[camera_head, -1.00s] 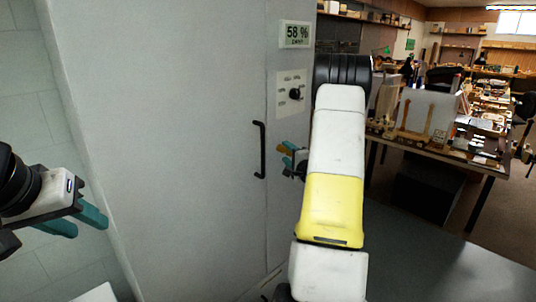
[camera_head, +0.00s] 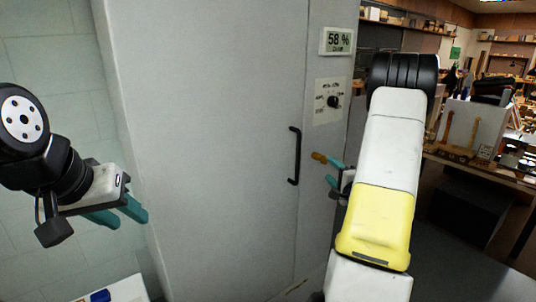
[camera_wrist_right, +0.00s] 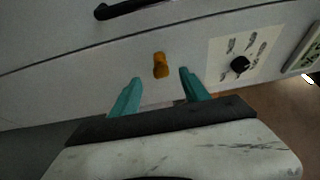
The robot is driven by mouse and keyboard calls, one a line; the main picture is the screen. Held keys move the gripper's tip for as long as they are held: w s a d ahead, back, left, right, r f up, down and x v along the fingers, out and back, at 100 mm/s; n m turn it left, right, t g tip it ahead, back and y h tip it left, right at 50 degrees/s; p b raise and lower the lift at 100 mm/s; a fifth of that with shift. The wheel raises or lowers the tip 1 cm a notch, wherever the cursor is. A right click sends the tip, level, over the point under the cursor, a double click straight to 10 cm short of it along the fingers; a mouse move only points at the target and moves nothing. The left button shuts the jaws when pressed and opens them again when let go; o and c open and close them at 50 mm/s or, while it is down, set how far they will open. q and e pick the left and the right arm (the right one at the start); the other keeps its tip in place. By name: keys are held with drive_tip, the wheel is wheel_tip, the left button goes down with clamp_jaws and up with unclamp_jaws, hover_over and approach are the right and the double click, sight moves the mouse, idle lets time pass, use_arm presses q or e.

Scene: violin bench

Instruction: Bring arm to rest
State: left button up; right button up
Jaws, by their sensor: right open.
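My right gripper (camera_wrist_right: 161,82) is open in the right wrist view, its two teal fingers apart and empty. It faces the front of a grey cabinet (camera_head: 230,150). An orange-yellow knob-like piece (camera_wrist_right: 160,65) shows beyond the gap between the fingertips; it also shows in the head view (camera_head: 320,157). Whether the fingers touch it I cannot tell, but it looks apart. In the head view my right gripper (camera_head: 331,172) is partly hidden by my own arm. My left gripper (camera_head: 131,219) is at the far left, in front of the pale wall, with its teal fingers apart and empty.
The cabinet has a black bar handle (camera_head: 296,156), a dial panel (camera_head: 329,101) and a display reading 58 % (camera_head: 338,41). A cluttered workbench (camera_head: 480,160) stands at the right. A tiled wall (camera_head: 55,60) is at the left.

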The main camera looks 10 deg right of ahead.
drive_tip(key=a+r+n+y, duration=0.1)
drive_tip(key=a+r+y, duration=0.1)
drive_tip(key=a, duration=0.2)
drive_tip(key=a+r+n+g+y, duration=0.1)
drive_tip(key=a+r+y, duration=0.1)
drive_tip(key=a, duration=0.2)
drive_tip(key=a+r+n+y, duration=0.2)
drive_tip(key=a+y, duration=0.1)
drive_tip(key=a, duration=0.1)
drive_tip(key=shift+s+a+r, duration=0.1)
drive_tip(key=shift+a+r, duration=0.2)
drive_tip(key=shift+r, duration=0.05)
drive_tip(key=s+a+r+n+g+y, duration=0.3)
drive_tip(key=s+a+n+g, duration=0.15)
drive_tip(key=s+a, duration=0.4)
drive_tip(key=s+a+r+n+g+y, duration=0.2)
drive_tip(key=s+a+n+g+y, duration=0.25)
drive_tip(key=a, duration=0.65)
drive_tip(key=s+a+n+g+h, duration=0.2)
drive_tip(key=s+g+h, duration=0.3)
drive_tip(key=s, duration=0.4)
drive_tip(key=s+d+n+t+h, duration=0.3)
drive_tip(key=s+d+h, duration=0.2)
drive_tip(key=d+h, duration=0.2)
drive_tip(key=shift+s+d+r+n, duration=0.25)
drive_tip(key=shift+r+n, duration=0.05)
